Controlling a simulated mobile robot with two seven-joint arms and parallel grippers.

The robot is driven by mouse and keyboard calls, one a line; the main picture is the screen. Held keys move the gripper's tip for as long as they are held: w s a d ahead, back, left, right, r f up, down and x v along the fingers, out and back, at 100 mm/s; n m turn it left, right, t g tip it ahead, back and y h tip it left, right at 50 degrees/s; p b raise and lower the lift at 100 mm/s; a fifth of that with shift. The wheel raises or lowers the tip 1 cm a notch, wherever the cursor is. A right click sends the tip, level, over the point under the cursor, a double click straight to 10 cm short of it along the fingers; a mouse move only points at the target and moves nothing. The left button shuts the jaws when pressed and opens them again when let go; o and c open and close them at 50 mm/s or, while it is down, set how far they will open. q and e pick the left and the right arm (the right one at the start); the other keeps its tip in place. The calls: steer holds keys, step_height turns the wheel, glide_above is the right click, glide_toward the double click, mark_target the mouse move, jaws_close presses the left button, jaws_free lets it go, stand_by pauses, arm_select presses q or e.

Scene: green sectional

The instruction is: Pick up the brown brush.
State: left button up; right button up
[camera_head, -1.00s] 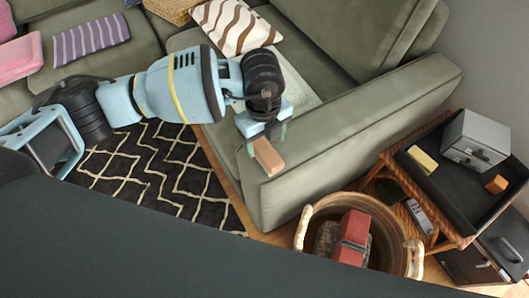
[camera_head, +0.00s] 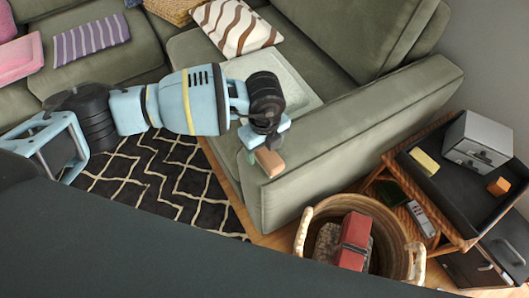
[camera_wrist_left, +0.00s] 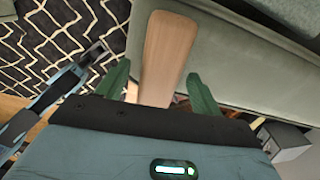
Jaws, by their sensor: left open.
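The brown brush (camera_head: 270,162) shows in the head view as a small tan wooden block just below my left gripper, in front of the end of the sofa arm. In the left wrist view the brush (camera_wrist_left: 166,55) is a long flat wooden piece running between the two green fingers. My left gripper (camera_head: 267,148) is open, with its fingers on either side of the brush; in the wrist view (camera_wrist_left: 158,72) a gap shows at the left finger. I cannot tell what supports the brush, and its near end is hidden by the gripper body. My right gripper is not in view.
The green sofa arm (camera_head: 350,140) is close beside my left gripper. A woven basket (camera_head: 390,235) holding a red item (camera_head: 354,240) stands at lower right, by a wicker side table with a black tray (camera_head: 450,195). A dark patterned rug (camera_head: 165,180) covers the floor at left.

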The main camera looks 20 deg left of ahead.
arm_select(q)
steer(key=shift+f, duration=0.9)
steer(key=c, duration=1.1)
steer(key=shift+r, duration=0.15)
steer(key=shift+r, duration=0.5)
steer(key=shift+s+r, duration=0.3)
steer(key=shift+r, duration=0.35)
steer(key=shift+s+r, duration=0.25)
steer(key=shift+r, duration=0.35)
steer(key=s+r+p, duration=0.1)
steer(key=s, duration=1.4)
steer(key=shift+d+r, duration=0.15)
steer(key=shift+d, duration=0.25)
